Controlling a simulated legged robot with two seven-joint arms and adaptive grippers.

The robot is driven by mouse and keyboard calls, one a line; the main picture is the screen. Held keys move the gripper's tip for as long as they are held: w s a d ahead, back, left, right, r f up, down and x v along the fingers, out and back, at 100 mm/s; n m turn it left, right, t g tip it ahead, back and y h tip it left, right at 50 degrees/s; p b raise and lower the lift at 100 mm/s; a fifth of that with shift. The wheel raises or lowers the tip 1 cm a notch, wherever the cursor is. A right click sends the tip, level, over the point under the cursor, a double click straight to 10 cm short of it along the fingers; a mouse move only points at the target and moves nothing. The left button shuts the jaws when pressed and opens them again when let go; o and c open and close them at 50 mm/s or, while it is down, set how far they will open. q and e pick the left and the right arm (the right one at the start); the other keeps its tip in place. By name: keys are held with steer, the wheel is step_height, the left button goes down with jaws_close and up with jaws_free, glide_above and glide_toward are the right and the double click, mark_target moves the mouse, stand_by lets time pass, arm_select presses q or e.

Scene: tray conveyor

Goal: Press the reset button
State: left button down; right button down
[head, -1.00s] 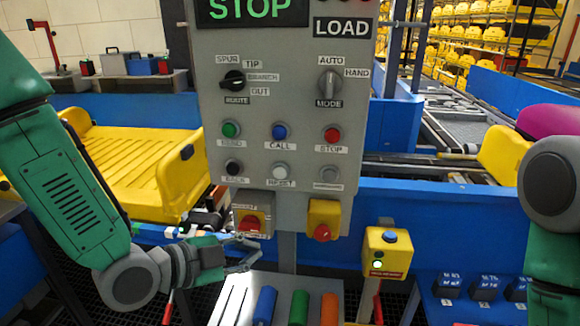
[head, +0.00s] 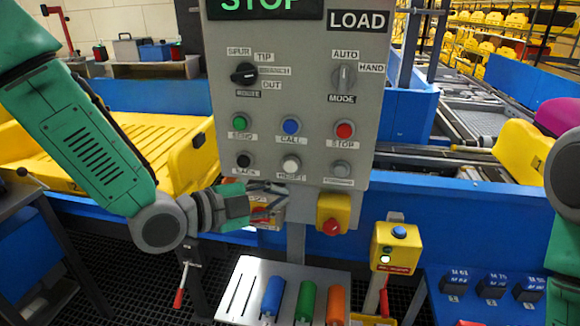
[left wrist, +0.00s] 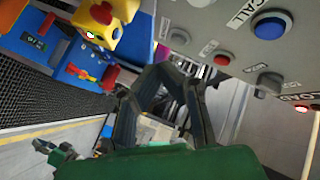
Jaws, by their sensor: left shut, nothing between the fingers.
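The reset button (head: 291,164) is a white round button in the lower row of the grey control panel (head: 310,100), above its RESET label. My left gripper (head: 284,196) is shut and empty, with its tips just below that label, in front of the panel's lower edge. Whether the tips touch the panel cannot be told. The blue call button (left wrist: 271,25) shows there. My right gripper is out of view.
The black back button (head: 244,160) and a grey button (head: 341,168) flank the reset button. A yellow box with a red knob (head: 332,226) hangs under the panel. A yellow button box (head: 397,248) stands at right.

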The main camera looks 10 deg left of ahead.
mark_target(290, 166)
arm_select(q)
steer(key=w, duration=0.7)
steer(key=shift+w, duration=0.1)
stand_by(1.4)
steer(key=shift+w+r, duration=0.1)
steer(key=shift+w, duration=0.15)
steer(key=shift+w, duration=0.45)
stand_by(0.7)
steer(key=shift+s, duration=0.9)
